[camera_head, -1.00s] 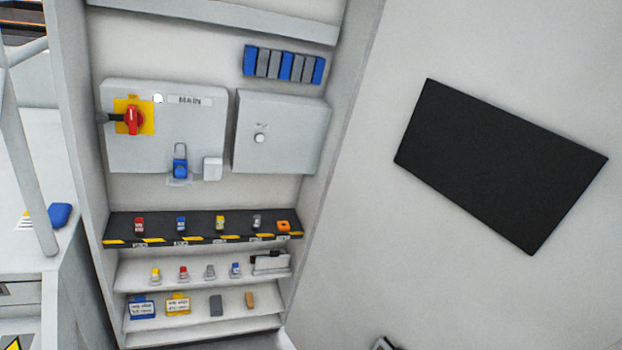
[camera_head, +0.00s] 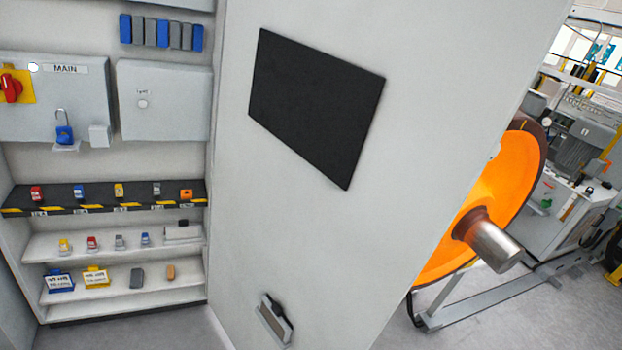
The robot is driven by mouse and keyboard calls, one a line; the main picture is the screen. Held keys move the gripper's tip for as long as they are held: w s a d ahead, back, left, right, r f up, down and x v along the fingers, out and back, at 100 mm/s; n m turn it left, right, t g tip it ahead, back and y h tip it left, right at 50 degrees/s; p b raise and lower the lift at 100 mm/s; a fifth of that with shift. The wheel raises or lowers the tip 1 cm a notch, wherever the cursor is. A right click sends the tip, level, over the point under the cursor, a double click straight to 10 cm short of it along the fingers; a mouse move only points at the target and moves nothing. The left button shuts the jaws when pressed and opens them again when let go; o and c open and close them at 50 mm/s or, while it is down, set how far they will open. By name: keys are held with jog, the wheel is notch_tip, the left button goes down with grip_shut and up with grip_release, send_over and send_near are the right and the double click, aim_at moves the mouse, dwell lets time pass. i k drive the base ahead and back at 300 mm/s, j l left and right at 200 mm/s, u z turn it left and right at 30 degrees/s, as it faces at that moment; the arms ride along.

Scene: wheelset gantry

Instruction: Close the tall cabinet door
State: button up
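The tall cabinet (camera_head: 212,170) stands open on the left, with its inside showing. Its tall door (camera_head: 330,240) is a light grey panel swung out to the right of the opening. A black rectangular panel (camera_head: 317,108) is on the door's face. A small dark and grey fitting (camera_head: 274,320) sits low on the door; I cannot tell if it is a handle. My gripper is not in the frame, and nothing visible touches the door.
Inside the cabinet are a MAIN switch box (camera_head: 85,105), a grey box (camera_head: 165,100) and shelves (camera_head: 110,198) with several padlocks and tags. Beyond the door's right edge stand an orange wheel (camera_head: 515,190) with a metal axle end (camera_head: 490,245) and machinery.

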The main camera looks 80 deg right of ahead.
aim_at(351, 135)
jog(key=k+l, duration=0.35)
jog(key=k+l+z, duration=0.15)
jog(key=k+l, duration=0.2)
jog(key=l, duration=0.15)
jog(key=k+l, duration=0.35)
jog(key=l, duration=0.8)
jog(key=i+l+z, duration=0.1)
jog(key=l, duration=1.15)
jog(key=i+z, duration=0.05)
